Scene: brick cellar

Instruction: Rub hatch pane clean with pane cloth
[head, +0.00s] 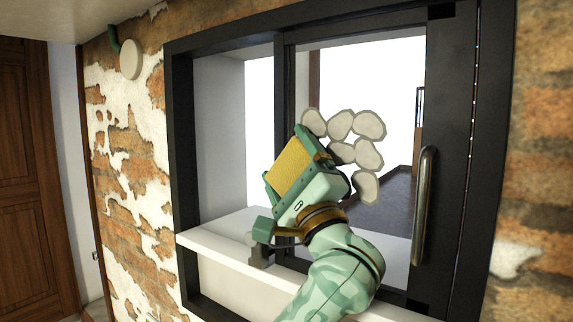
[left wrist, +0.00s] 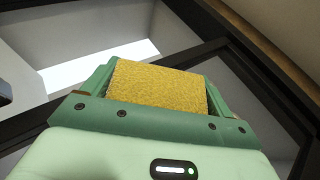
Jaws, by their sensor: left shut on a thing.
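The hatch pane (head: 385,75) is glass in a dark frame, with several pale grey smudges (head: 341,124) clustered near its middle. My left gripper (head: 291,164) is in front of the pane, just left of and below the smudges, and covers part of the view there. It is shut on the yellow pane cloth (head: 296,168), a thick block between the green fingers. The cloth also fills the space between the fingers in the left wrist view (left wrist: 157,87). I cannot tell whether the cloth touches the glass. My right gripper is not in view.
A metal handle (head: 424,205) stands upright on the dark frame right of the pane. A white sill (head: 215,242) runs below the hatch. Worn brick wall (head: 128,170) lies on the left, with a wooden door (head: 35,180) beyond.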

